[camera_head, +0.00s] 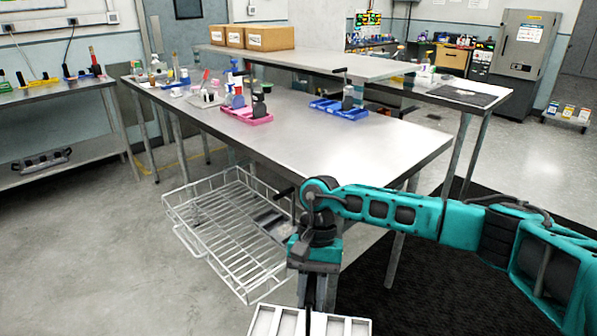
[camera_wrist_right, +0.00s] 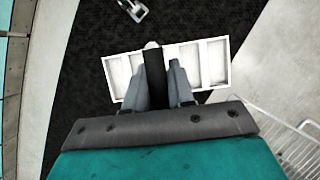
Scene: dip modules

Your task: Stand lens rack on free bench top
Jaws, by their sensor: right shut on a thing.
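The lens rack (camera_head: 347,326) is a white rack with several slots, cut off by the bottom edge of the head view. It also shows in the right wrist view (camera_wrist_right: 214,62), above the dark floor mat. My right gripper (camera_head: 317,297) is shut on the rack near its middle and holds it in the air, in front of the bench and lower in the picture. In the right wrist view the gripper fingers (camera_wrist_right: 164,82) cover part of the rack. The metal bench top (camera_head: 330,150) has a wide bare area at its near right. My left gripper is not in view.
A pink tray (camera_head: 248,117) and a blue tray (camera_head: 340,110) with items stand farther back on the bench. A raised shelf (camera_head: 310,62) carries boxes (camera_head: 268,38). A wire basket (camera_head: 235,230) juts out below the bench's front edge, left of my right arm.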

